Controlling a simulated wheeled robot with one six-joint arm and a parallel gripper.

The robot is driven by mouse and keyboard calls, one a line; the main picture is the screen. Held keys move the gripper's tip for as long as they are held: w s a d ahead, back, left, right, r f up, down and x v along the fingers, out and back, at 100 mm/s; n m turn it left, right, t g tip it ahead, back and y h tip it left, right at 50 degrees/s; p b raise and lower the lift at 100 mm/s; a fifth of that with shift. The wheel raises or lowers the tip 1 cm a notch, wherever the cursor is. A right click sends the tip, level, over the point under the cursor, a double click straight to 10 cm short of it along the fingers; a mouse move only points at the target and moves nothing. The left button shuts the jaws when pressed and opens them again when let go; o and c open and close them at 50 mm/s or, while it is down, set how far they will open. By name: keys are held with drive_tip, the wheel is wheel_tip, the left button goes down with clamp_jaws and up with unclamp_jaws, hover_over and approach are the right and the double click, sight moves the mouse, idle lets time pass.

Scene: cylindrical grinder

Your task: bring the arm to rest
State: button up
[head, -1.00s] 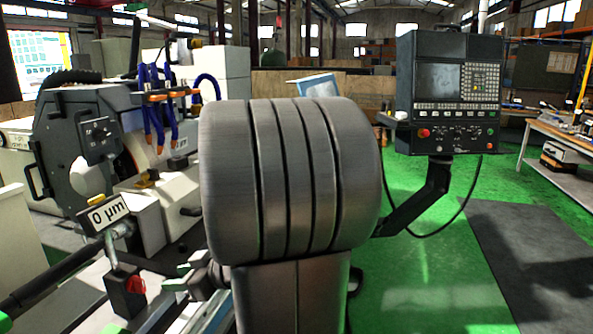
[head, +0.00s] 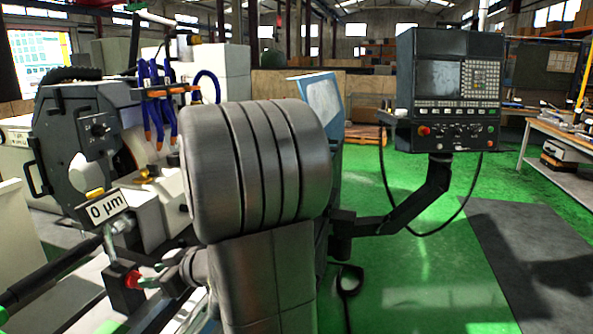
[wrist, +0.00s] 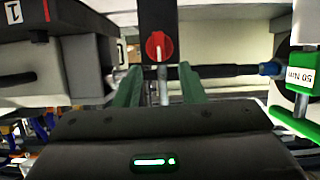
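My arm fills the middle of the head view, with its large grey joint in front of the machine. My gripper (wrist: 160,88) shows in the wrist view as two green fingers, standing apart with a gap between them. No held object shows between the fingertips. A black block with a red knob (wrist: 158,46) and a thin metal rod below it lies beyond the gap. In the head view the green fingertips (head: 148,282) are close to the black block with red (head: 127,283); I cannot tell if they touch it.
The cylindrical grinder (head: 85,140) with blue hoses and a "0 µm" display (head: 107,208) stands at left. A control panel (head: 447,90) on a swing arm stands at right. A green torque tool marked 50 (wrist: 300,85) is at the wrist view's right.

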drive_tip(key=shift+g, duration=0.3)
drive_tip(key=x, duration=0.4)
drive_tip(key=shift+w+a+r+p, duration=0.1)
drive_tip(key=shift+w+a+p, duration=0.15)
drive_tip(key=shift+p, duration=0.15)
drive_tip(key=shift+w+d+m+g+p, duration=0.15)
drive_tip(key=shift+m+g+p, duration=0.25)
drive_tip(key=shift+m+p, duration=0.35)
drive_tip(key=shift+w+m+g+y+p, duration=0.1)
drive_tip(key=shift+m+g+y+p, duration=0.2)
drive_tip(key=shift+m, duration=0.35)
approach(142, 275)
drive_tip(key=w+v, duration=0.1)
drive_tip(key=v, duration=0.3)
drive_tip(key=shift+s+d+p, duration=0.35)
drive_tip(key=shift+d, duration=0.05)
